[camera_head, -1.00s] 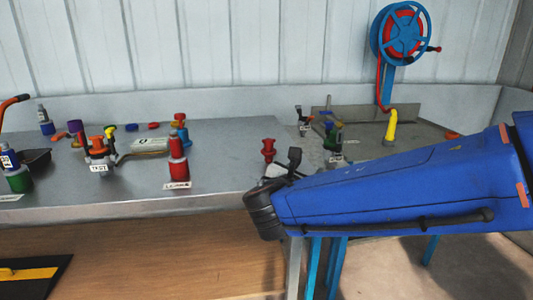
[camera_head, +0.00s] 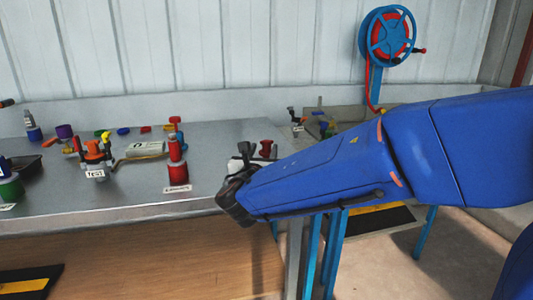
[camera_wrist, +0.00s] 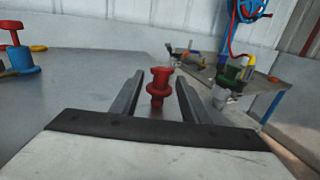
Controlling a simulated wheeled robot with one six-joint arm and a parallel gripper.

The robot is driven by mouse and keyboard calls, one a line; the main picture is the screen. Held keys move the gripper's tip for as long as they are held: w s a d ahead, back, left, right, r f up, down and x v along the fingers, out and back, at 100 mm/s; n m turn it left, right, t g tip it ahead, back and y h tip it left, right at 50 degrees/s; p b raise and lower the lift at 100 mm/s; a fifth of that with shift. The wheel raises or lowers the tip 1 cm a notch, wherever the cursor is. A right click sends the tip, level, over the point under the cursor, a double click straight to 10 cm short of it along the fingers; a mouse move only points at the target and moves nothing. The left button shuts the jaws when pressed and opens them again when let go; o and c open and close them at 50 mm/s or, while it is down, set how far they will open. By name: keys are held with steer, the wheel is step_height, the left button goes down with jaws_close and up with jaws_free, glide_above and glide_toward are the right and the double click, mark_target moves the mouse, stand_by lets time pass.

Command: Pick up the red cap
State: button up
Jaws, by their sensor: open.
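A red spool-shaped piece (camera_wrist: 159,88), with a flared top and a wider collar, stands upright on the grey table. It lies ahead of my gripper (camera_wrist: 160,78), between the lines of its two dark fingers. The fingers are apart and I see no contact with the piece. A small flat red disc (camera_head: 146,129) lies farther back on the table. I cannot tell which of these is the red cap.
A red bottle (camera_head: 176,170) stands left of my gripper. A valve assembly (camera_head: 95,155) with an orange knob and a label is farther left. A second, lower bench (camera_head: 345,118) with fittings and a blue hose reel (camera_head: 388,37) are at right. The table's front middle is bare.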

mark_target(266, 146)
steer(key=w, duration=0.3)
steer(key=shift+w+d, duration=0.25)
steer(key=shift+w+d+f, duration=0.15)
steer(key=shift+w, duration=0.7)
steer(key=shift+w+d+f, duration=0.1)
steer(key=shift+w, duration=0.8)
steer(key=shift+w+d+f, duration=0.15)
steer(key=shift+w, duration=0.7)
jaws_close()
